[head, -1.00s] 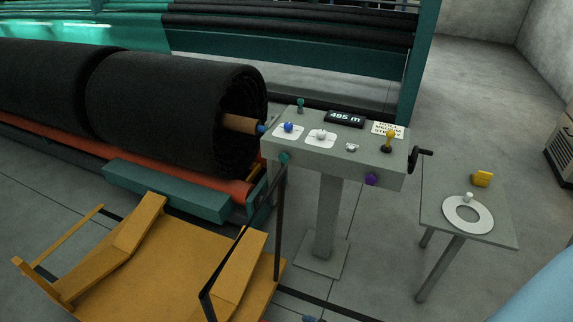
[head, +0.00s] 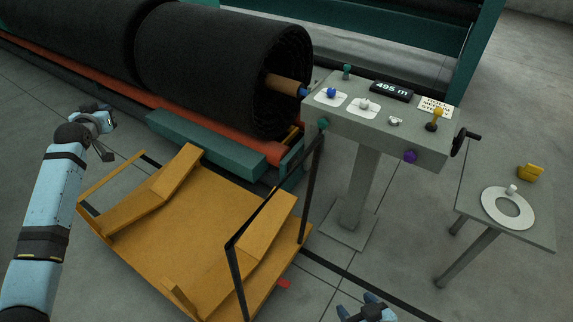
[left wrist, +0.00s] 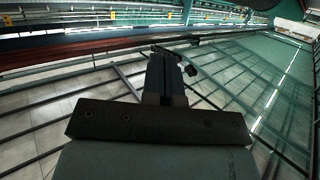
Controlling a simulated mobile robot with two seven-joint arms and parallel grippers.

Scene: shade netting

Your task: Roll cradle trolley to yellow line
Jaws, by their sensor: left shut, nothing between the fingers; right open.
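The cradle trolley (head: 212,235) is a flat orange-yellow platform with sloped wedge blocks and a black upright handle frame (head: 236,268) on its right side. It stands empty on the floor in front of the roller machine. My left gripper (head: 108,153) is shut and empty, above the floor beyond the trolley's far left corner, apart from it. It also shows in the left wrist view (left wrist: 172,58). My right gripper (head: 368,304) is open and empty at the bottom edge, right of the handle frame and partly cut off. No yellow line shows on the floor.
A large black netting roll (head: 215,65) rests on the machine behind the trolley. A grey control console (head: 375,135) and a small side table (head: 535,225) stand to the right. A dark floor strip (head: 350,280) runs right of the trolley. Floor at far left is clear.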

